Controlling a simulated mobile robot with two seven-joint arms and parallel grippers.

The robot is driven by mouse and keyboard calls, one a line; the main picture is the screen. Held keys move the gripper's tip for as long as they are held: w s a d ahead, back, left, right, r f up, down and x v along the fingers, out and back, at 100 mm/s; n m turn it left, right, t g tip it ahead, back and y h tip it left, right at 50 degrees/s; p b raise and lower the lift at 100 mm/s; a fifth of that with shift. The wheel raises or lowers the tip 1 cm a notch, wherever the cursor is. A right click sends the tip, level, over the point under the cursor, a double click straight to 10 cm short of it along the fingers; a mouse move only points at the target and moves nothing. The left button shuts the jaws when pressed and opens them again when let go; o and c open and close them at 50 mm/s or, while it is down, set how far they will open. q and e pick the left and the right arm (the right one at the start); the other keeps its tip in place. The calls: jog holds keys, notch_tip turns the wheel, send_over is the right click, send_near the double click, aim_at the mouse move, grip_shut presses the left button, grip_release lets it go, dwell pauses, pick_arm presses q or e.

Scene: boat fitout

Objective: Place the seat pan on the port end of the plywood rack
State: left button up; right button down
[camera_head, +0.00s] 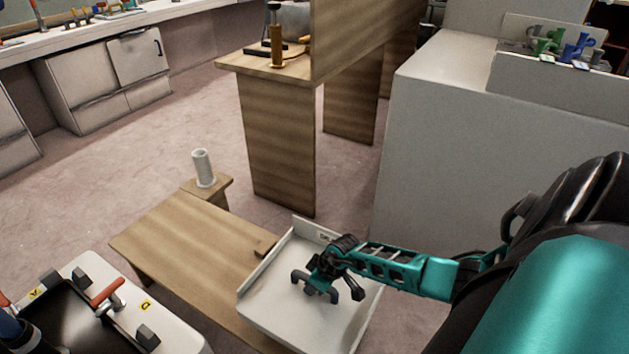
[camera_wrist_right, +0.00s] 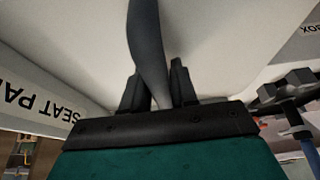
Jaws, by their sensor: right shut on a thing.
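The seat pan (camera_head: 290,300) is a white, shallow tray with raised edges at bottom centre of the head view. In the right wrist view its underside or wall fills the top, with an upside-down "SEAT PAN" label (camera_wrist_right: 45,115). My right gripper (camera_head: 322,282) is shut over the pan, on a dark curved handle (camera_wrist_right: 148,45) between its fingers. The low plywood rack (camera_head: 185,235) lies left of the pan, and the pan covers its right end. I cannot tell whether the pan rests on it or hangs just above. My left gripper is not in view.
A small wooden block with a white cylinder (camera_head: 203,168) stands behind the rack. A white cart with a black panel and red-handled clamp (camera_head: 107,297) is at front left. A tall plywood stand (camera_head: 277,135) and grey cabinet (camera_head: 470,150) are behind. Open carpet lies at left.

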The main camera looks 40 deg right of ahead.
notch_tip(320, 180, down, 3)
jog(key=shift+w+r+b, duration=0.15)
jog(key=shift+r+b, duration=0.05)
jog(key=shift+b, duration=0.45)
jog(key=c, duration=0.9)
grip_release()
jog(key=shift+f, duration=0.1)
